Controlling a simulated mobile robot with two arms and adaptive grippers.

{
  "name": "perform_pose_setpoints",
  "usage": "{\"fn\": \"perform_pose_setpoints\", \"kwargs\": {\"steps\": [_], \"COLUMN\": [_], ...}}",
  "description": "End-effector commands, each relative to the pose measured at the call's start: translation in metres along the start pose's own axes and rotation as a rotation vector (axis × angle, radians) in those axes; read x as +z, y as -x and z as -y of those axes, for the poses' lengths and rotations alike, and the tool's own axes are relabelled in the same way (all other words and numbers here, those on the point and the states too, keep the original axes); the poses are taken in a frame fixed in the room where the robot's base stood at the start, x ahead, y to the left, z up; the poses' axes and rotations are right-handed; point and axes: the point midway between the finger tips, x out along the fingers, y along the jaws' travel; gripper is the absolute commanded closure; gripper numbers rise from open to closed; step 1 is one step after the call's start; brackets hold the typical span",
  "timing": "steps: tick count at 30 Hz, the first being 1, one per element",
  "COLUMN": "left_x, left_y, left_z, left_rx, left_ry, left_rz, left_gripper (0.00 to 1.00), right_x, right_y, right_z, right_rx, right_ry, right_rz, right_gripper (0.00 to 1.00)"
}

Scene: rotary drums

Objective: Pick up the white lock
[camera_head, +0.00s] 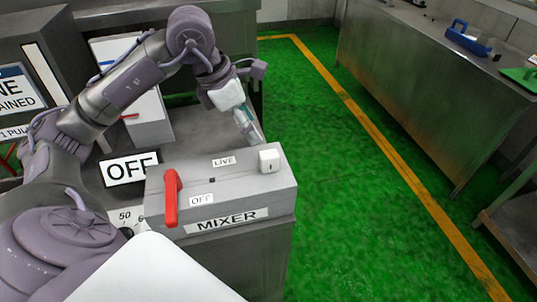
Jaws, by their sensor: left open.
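The white lock (269,161) is a small white block with a short dark mark on its front. It sits at the right end of the top of the grey box labelled MIXER (234,214). My left gripper (253,132) points down just behind and above the lock, a little to its left in the head view. It is open and apart from the lock; its fingertips are small and partly hard to make out. My right gripper is not in view.
A steel counter (420,90) with a blue object (468,38) stands far right. Green floor (345,190) lies clear between.

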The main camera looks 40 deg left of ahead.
Motion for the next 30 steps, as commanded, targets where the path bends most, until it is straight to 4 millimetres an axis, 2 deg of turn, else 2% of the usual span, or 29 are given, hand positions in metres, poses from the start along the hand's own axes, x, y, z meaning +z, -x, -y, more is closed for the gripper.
{"fn": "perform_pose_setpoints", "kwargs": {"steps": [4,8,13,19,24,30], "left_x": [0.000,0.000,0.001,0.000,-0.001,-0.001], "left_y": [-0.030,-0.048,-0.059,-0.084,-0.105,-0.109], "left_z": [0.002,0.002,0.002,0.010,0.009,0.009], "left_rx": [-0.007,-0.005,-0.004,-0.008,-0.005,-0.002], "left_ry": [0.001,0.000,-0.001,0.000,0.000,-0.001], "left_rz": [-0.003,-0.001,0.000,-0.001,0.001,0.001], "left_gripper": [0.40,0.40,0.40,0.40,0.40,0.40], "right_x": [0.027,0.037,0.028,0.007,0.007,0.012], "right_y": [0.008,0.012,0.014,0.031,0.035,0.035], "right_z": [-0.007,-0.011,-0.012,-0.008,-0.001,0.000], "right_rx": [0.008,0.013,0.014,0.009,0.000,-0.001], "right_ry": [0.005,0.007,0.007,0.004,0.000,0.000], "right_rz": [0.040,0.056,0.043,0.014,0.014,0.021], "right_gripper": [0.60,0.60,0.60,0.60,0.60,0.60]}}
